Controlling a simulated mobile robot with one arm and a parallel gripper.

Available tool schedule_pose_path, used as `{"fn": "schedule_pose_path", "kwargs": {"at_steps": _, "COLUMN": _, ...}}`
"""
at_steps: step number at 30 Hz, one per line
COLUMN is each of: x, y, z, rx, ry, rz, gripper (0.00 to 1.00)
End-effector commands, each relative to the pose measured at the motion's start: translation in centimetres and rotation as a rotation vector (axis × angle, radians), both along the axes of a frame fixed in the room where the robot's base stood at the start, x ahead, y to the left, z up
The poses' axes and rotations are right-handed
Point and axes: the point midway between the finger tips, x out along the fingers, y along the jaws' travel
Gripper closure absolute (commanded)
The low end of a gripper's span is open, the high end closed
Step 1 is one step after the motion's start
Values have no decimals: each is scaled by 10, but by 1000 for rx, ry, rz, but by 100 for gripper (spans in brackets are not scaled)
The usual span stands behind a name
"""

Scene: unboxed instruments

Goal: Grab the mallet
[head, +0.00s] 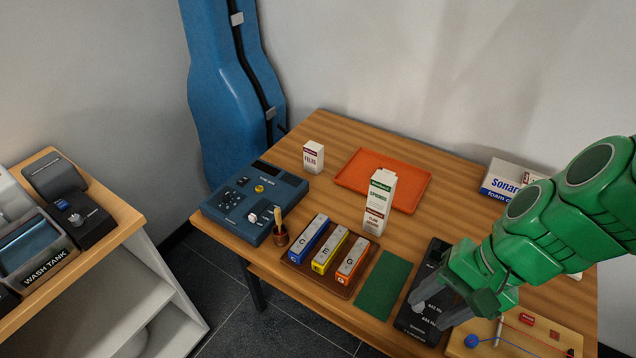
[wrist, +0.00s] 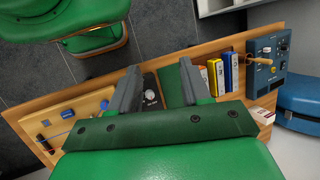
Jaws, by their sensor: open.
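What looks like the mallet (head: 280,237) stands upright in the head view, a pale wooden handle rising from a reddish-brown round base. It is at the table's front left, between the blue console and the chime bars. I cannot tell whether the base is its head or a holder. It also shows small at the right of the wrist view (wrist: 265,61). My gripper (head: 456,312) is open and empty, over the black device at the table's front right, well to the right of the mallet. Its two grey fingers (wrist: 168,88) show apart in the wrist view.
The blue console (head: 292,194), the tray of chime bars (head: 330,281) and a green mat (head: 384,284) crowd the front. A tall carton (head: 379,202) stands behind the bars, before an orange tray (head: 411,182). A wooden board (head: 463,350) with a blue ball lies front right.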

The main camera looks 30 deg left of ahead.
Motion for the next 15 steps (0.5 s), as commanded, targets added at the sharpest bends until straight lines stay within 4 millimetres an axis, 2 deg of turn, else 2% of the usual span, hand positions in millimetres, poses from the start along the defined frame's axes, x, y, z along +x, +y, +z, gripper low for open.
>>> {"fn": "schedule_pose_path", "kwargs": {"at_steps": 3, "x": 10, "y": 35, "z": -3, "rx": 76, "ry": 54, "rz": -27, "gripper": 53}}
{"fn": "schedule_pose_path", "kwargs": {"at_steps": 15, "x": 39, "y": 140, "z": -11, "rx": 273, "ry": 257, "rz": -178, "gripper": 53}}
